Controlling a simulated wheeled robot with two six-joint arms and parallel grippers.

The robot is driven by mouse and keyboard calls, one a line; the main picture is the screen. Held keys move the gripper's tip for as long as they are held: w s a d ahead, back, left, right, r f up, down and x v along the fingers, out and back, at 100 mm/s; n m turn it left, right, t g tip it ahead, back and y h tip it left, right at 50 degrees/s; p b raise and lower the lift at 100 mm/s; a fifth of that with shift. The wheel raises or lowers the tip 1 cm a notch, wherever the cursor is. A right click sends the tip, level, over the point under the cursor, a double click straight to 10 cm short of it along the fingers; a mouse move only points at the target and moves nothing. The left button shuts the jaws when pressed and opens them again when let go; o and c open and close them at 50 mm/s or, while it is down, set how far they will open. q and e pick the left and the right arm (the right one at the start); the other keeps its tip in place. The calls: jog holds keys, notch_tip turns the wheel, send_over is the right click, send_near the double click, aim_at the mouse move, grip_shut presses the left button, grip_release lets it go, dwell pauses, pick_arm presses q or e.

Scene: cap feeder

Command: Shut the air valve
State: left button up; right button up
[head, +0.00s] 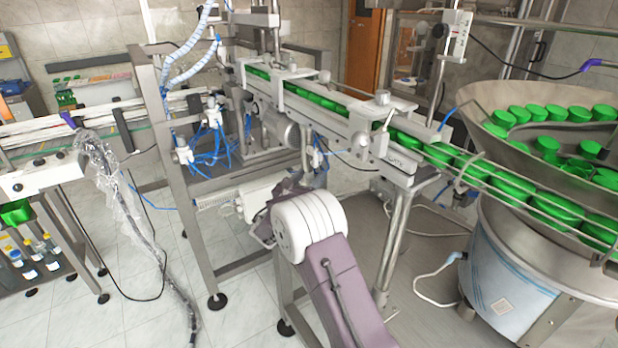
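The pneumatic gear on the conveyor's steel frame has thin blue air hoses. One small pale fitting with blue hose (317,157) sits under the conveyor, just beyond my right arm. Another white fitting (183,153) is on the upright of the frame to the left, beside a tangle of blue hoses. I cannot tell which of these is the air valve, or its handle position. My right arm comes up from the bottom. My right gripper (302,182) is beyond its white joint, near the fitting under the conveyor. Its fingers are mostly hidden. My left gripper is not in view.
The conveyor (398,172) carries green caps from the steel feeder bowl (540,225) at right. Steel legs stand close around my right arm. A second conveyor (40,178) with a plastic-wrapped cable hanging down is at left. Tiled floor is open at lower left.

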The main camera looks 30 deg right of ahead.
grip_shut()
dwell(1.3)
